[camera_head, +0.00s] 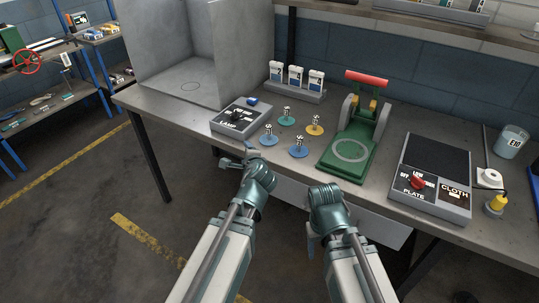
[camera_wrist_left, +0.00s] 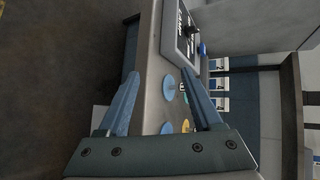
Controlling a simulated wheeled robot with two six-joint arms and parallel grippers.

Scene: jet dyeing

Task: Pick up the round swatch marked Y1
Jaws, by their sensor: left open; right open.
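Several round swatches with upright labelled knobs lie on the grey bench in the head view: a yellow one (camera_head: 314,129), a teal-blue one (camera_head: 286,121) and two blue ones (camera_head: 269,141) (camera_head: 298,152). The labels are too small to read, so I cannot tell which is Y1. My left gripper (camera_head: 236,158) is open and empty by the bench's front edge, left of the swatches. In the left wrist view, its spread fingers (camera_wrist_left: 160,74) have a blue swatch (camera_wrist_left: 168,90) and a yellow one (camera_wrist_left: 186,127) beyond them. My right gripper (camera_head: 312,242) is open and empty, in front of the bench.
A lamp control box (camera_head: 240,118) stands left of the swatches. A green press with a red handle (camera_head: 350,155) stands right of them, then a plate control box (camera_head: 430,180). A white-card rack (camera_head: 296,85) stands behind. A grey booth (camera_head: 190,80) is at back left.

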